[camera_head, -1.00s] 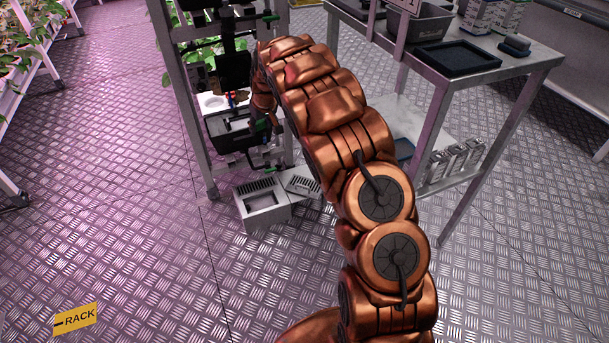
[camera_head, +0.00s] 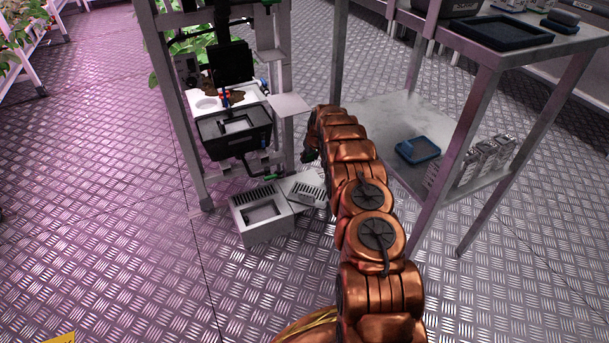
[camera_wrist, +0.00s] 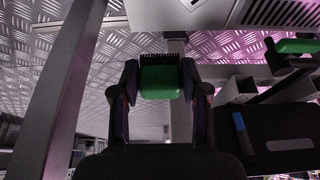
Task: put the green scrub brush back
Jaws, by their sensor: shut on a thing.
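The green scrub brush (camera_wrist: 163,82) shows in the wrist view, its dark bristles pointing up in the picture. My gripper (camera_wrist: 162,88) is shut on it, one finger on each side. In the head view my gripper (camera_head: 310,152) is right of the rack's lower part and left of the steel table's lower shelf; the held brush cannot be made out there. A second green piece (camera_wrist: 297,46) sits on a dark fixture at the right of the wrist view, apart from the held brush. A green piece (camera_head: 270,178) also shows low on the rack in the head view.
The metal rack (camera_head: 176,110) carries a black tray (camera_head: 216,143). Grey vented boxes (camera_head: 262,212) stand on the floor below it. A steel table (camera_head: 480,100) stands at the right, with a blue tray (camera_head: 418,150) on its lower shelf.

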